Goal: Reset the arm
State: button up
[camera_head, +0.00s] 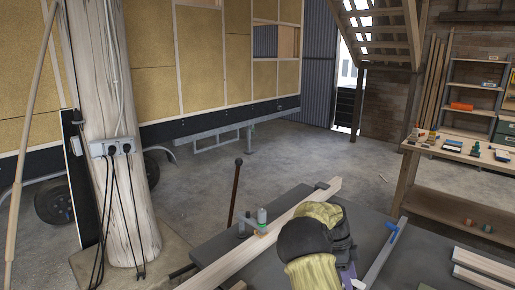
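A dark grey worktable (420,262) fills the bottom middle. A long pale wooden beam (232,262) lies across it at a slant.
A blue-ended metal clamp (392,232) lies to the right, near stacked boards (485,266). A wooden post (128,200) with cables stands left. A workbench (460,155) stands right. The concrete floor (310,160) behind is open.

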jog(key=s+a+r+n+t+y, duration=0.1)
jog(key=s+a+r+n+t, duration=0.2)
jog(key=s+n, duration=0.9)
jog(key=s+a+r+n+t+y, duration=0.2)
jog(key=s+a+r+n+t, duration=0.1)
jog(key=s+a+n, duration=0.6)
jog(key=s+n, duration=0.2)
jog(key=shift+s+a+n+y, duration=0.3)
jog(key=shift+s+a+n, duration=0.05)
jog(key=shift+s+n, duration=0.05)
jog(key=shift+s, duration=0.15)
